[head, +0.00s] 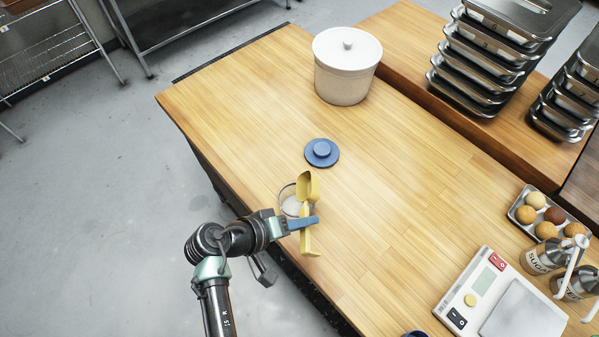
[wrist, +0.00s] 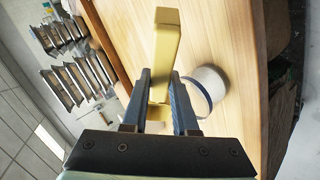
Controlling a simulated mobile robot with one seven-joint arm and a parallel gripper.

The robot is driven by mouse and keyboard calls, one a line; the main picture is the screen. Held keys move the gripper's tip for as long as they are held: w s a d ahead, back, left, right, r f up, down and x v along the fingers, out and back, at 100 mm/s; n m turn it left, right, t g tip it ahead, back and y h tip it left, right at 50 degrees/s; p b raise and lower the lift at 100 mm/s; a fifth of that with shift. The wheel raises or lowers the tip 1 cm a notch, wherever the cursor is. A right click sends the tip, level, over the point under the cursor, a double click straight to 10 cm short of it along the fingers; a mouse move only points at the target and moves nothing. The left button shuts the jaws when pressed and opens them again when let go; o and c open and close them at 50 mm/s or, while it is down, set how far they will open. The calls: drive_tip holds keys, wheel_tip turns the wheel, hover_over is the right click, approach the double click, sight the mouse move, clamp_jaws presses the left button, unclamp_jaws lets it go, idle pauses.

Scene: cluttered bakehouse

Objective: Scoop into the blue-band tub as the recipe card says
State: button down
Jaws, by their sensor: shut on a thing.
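My gripper (head: 312,222) is shut on a yellow scoop (head: 307,186), above the near-left edge of the wooden table. In the wrist view, the blue fingers of my gripper (wrist: 160,85) pinch the scoop (wrist: 165,45). A small clear tub with pale contents (head: 288,205) stands on the table, partly hidden behind the scoop. In the wrist view the tub (wrist: 208,82) shows a dark blue band and sits beside the fingers, apart from them. A blue round lid with a knob (head: 321,153) lies on the table beyond the tub. I see no recipe card.
A large white lidded crock (head: 346,75) stands at the far end. A scale (head: 500,300), sugar jars (head: 545,257) and a tray of round buns (head: 520,212) are at the right. Metal pans (head: 480,70) are stacked at the back. The table's middle is clear.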

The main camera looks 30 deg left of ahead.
drive_tip(key=g+y+p, duration=0.1)
drive_tip(key=m+g+y+p, duration=0.1)
drive_tip(key=y+p, duration=0.1)
drive_tip(key=d+g+y+p, duration=0.1)
drive_tip(key=shift+w+d+r+y, duration=0.1)
drive_tip(key=shift+w+r+y, duration=0.2)
drive_tip(key=g+y+p, duration=0.1)
drive_tip(key=f+m+g+y+p, duration=0.1)
drive_tip(key=shift+w+d+y, duration=0.1)
drive_tip(key=shift+y, duration=0.3)
wheel_tip(320, 180, up, 4)
drive_tip(key=p, duration=0.4)
drive_tip(key=shift+f, duration=0.1)
